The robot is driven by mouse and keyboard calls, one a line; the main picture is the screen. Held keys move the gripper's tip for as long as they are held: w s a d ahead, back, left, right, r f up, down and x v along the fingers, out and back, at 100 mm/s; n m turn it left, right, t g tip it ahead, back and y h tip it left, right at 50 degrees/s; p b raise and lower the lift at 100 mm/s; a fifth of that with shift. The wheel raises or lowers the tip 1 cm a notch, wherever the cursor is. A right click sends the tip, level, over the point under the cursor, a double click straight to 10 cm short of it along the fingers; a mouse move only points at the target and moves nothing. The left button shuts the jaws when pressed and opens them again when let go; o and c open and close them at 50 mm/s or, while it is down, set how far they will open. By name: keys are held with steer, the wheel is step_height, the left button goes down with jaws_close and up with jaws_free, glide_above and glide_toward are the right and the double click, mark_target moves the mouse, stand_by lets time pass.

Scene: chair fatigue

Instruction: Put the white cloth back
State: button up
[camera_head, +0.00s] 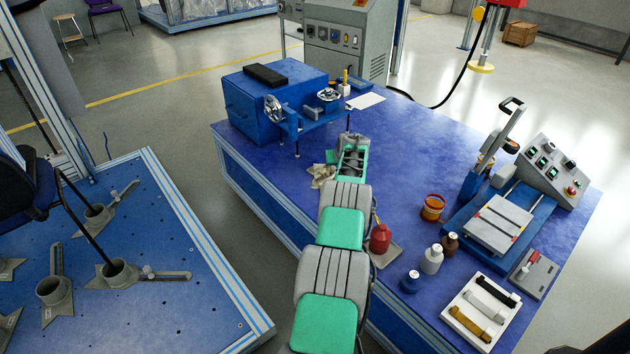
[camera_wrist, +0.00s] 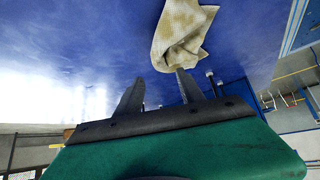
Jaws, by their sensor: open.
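The white cloth (camera_head: 321,175) is a crumpled, off-white piece with tan stains, lying on the blue table near its left edge. In the wrist view the cloth (camera_wrist: 182,36) hangs into the upper middle, its lower end close to the tip of the right finger. My gripper (camera_wrist: 158,90) is open, its two grey fingers apart with only blue tabletop seen between them. Whether the right finger touches the cloth I cannot tell. In the head view my gripper (camera_head: 352,142) is just right of and beyond the cloth, its fingertips largely hidden.
A blue machine (camera_head: 278,95) with handwheels stands just beyond my gripper, with a white sheet (camera_head: 366,100) beside it. A red bottle (camera_head: 380,239), a white bottle (camera_head: 432,260) and an orange jar (camera_head: 433,207) stand near my arm. The table's middle is clear.

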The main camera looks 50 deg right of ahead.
steer(key=r, duration=0.1)
steer(key=s+d+r, duration=0.1)
steer(key=r, duration=0.2)
steer(key=shift+s+d+r, duration=0.15)
steer(key=shift+s+r, duration=0.15)
steer(key=shift+r, duration=0.1)
steer(key=shift+c, duration=0.6)
steer(key=f, duration=0.1)
steer(key=a+f, duration=0.1)
steer(key=f, duration=0.2)
steer(key=shift+w+a+f, duration=0.35)
steer(key=shift+w, duration=0.05)
steer(key=c, duration=0.6)
steer(key=shift+f, duration=0.45)
jaws_close()
step_height(320, 180, down, 5)
steer(key=b, duration=0.5)
steer(key=shift+r, duration=0.1)
